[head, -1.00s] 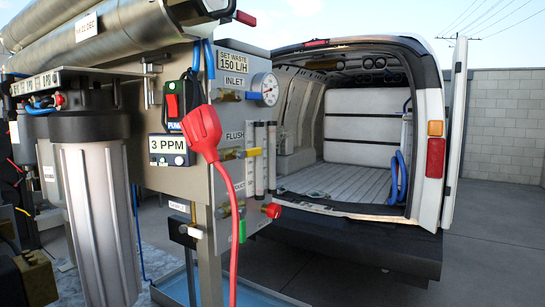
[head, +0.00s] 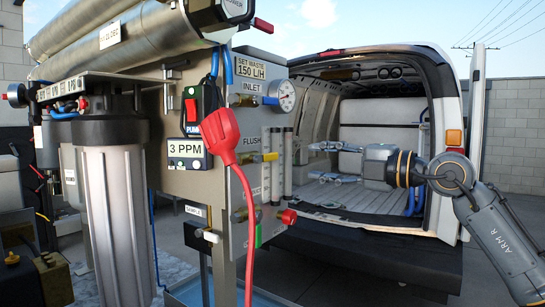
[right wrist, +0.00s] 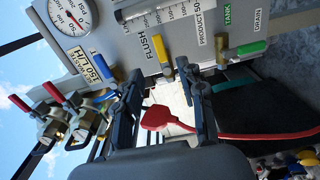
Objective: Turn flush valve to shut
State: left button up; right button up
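The flush valve's yellow handle (head: 270,156) sticks out from the grey panel (head: 205,90) beside the FLUSH label. It also shows in the right wrist view (right wrist: 156,45), just beyond the space between my fingertips. My right gripper (head: 322,162) is to the right of the panel in the head view, fingers pointing at it, open and empty. Its two fingers are spread wide in the right wrist view (right wrist: 163,100), apart from the handle. My left gripper is not in view.
A red plug (head: 220,135) with a hanging red cable is in front of the panel; it shows between my fingers in the right wrist view. A gauge (head: 283,95), flow tubes (head: 282,165) and a red-knobbed valve (head: 288,217) surround the handle. An open van (head: 440,240) stands behind.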

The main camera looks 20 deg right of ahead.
aim_at(273, 157)
jog(key=p+x, duration=0.3)
jog(key=x, duration=0.8)
jog(key=shift+w+a+r+p, duration=0.1)
jog(key=shift+a+r+p, duration=0.1)
jog(key=shift+p, duration=0.15)
jog(key=shift+w+a+f, duration=0.15)
jog(key=shift+w+a, duration=0.2)
jog(key=shift+w, duration=0.05)
grip_shut()
